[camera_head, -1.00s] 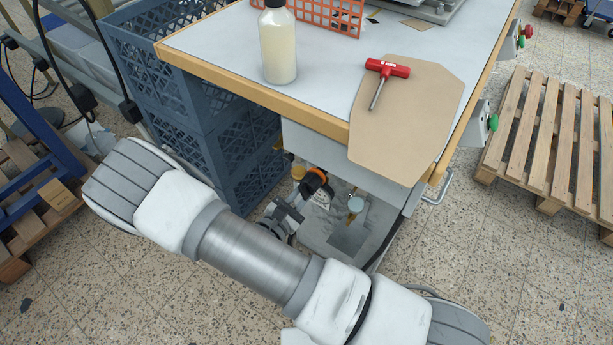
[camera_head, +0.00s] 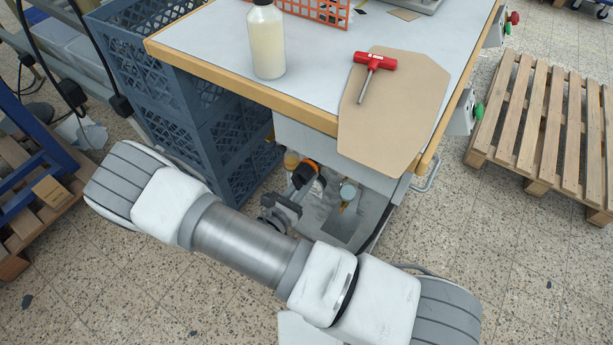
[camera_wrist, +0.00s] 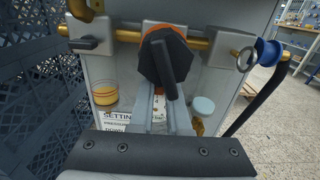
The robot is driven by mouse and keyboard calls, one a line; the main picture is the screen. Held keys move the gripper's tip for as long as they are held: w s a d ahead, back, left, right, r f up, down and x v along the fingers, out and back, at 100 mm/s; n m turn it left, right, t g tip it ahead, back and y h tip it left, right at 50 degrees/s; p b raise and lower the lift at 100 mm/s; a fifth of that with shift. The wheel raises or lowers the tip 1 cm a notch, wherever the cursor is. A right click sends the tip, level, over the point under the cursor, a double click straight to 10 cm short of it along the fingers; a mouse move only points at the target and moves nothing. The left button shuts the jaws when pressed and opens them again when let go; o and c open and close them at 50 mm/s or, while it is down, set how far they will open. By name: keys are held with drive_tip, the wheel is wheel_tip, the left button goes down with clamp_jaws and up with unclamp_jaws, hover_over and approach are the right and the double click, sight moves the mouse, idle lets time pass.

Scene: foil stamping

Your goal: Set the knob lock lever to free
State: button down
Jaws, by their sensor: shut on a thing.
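In the wrist view a dark faceted knob (camera_wrist: 160,62) with a black bar across its front sits on a brass pipe. An orange rim shows behind its top edge. The knob hides part of the fingertips. In the head view the knob (camera_head: 304,176) is under the table, and my gripper (camera_head: 283,205) is just left of it, largely hidden.
Two small jars and a label sit below. Blue crates (camera_head: 215,145) stand close at left. The table (camera_head: 330,75) overhangs the knob; open floor lies in front.

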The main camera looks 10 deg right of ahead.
drive_tip(key=c, duration=0.9)
unclamp_jaws()
drive_tip(key=p+v, duration=0.1)
drive_tip(key=v, duration=1.6)
drive_tip(key=shift+s+a+p, duration=0.15)
drive_tip(key=shift+s+p, duration=0.05)
drive_tip(key=shift+p, duration=0.1)
